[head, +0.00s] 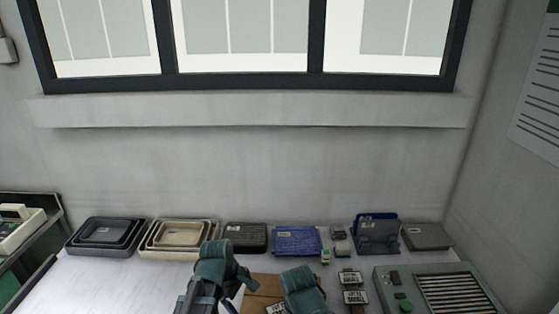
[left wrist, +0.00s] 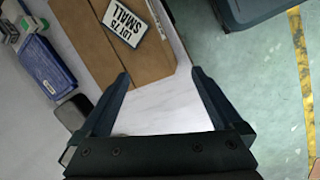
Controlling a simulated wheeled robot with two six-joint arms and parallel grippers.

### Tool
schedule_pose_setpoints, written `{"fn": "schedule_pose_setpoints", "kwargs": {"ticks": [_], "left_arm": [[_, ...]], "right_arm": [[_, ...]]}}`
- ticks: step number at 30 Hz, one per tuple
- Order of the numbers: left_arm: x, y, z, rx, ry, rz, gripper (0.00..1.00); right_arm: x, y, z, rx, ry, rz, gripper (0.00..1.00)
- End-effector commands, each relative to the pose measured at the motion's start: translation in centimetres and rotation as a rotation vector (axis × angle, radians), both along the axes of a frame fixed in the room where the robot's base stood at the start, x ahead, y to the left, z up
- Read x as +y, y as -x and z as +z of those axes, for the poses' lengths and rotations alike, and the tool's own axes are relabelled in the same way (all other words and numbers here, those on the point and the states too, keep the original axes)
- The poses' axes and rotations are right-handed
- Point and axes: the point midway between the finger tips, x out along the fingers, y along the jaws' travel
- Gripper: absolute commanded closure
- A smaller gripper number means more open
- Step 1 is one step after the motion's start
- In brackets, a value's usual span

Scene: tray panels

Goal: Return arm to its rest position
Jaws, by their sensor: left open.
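My left gripper (left wrist: 160,76) is open in the left wrist view, with nothing between its two dark fingers. Its fingertips lie near the lower edge of a brown cardboard box (left wrist: 95,45) that bears a white label reading "LDY 75 SMALL" (left wrist: 125,22). I cannot tell how high the gripper is above the table. In the head view, teal links of my arms show at the bottom middle, over part of the cardboard box (head: 262,290). I cannot make out the fingers of either gripper there.
Along the back of the white table (head: 70,290) stand nested grey trays (head: 75,243), beige trays (head: 150,243), a black tray (head: 245,238), blue panels (head: 297,241) and a dark blue holder (head: 378,238). A grey-green slatted unit (head: 440,290) is at front right. Green floor (left wrist: 250,100) shows beside the table.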

Motion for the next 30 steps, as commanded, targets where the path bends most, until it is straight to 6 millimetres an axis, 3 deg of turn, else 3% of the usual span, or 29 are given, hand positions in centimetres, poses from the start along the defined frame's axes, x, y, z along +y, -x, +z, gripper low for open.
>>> {"fn": "schedule_pose_setpoints", "kwargs": {"ticks": [6, 18, 19, 21, 30], "left_arm": [[3.2, 2.7, -0.4, -0.059, -0.151, -0.501, 0.00], [6.6, 5.5, -0.6, -0.069, -0.291, -1.092, 0.00], [6.6, 5.7, -0.6, -0.067, -0.296, -1.129, 0.00], [4.4, 6.3, -0.9, -0.052, -0.295, -1.176, 0.00], [-1.8, 9.5, -1.6, 0.012, -0.314, -1.366, 0.00]], "right_arm": [[0.0, 0.0, 0.0, 0.000, 0.000, 0.000, 0.50], [0.0, 0.0, 0.0, 0.000, 0.000, 0.000, 0.50], [0.0, 0.0, -0.1, 0.000, 0.000, 0.000, 0.50], [0.0, 0.0, -0.3, 0.000, 0.000, 0.000, 0.50], [0.0, 0.0, -1.0, 0.000, 0.000, 0.000, 0.50]]}}
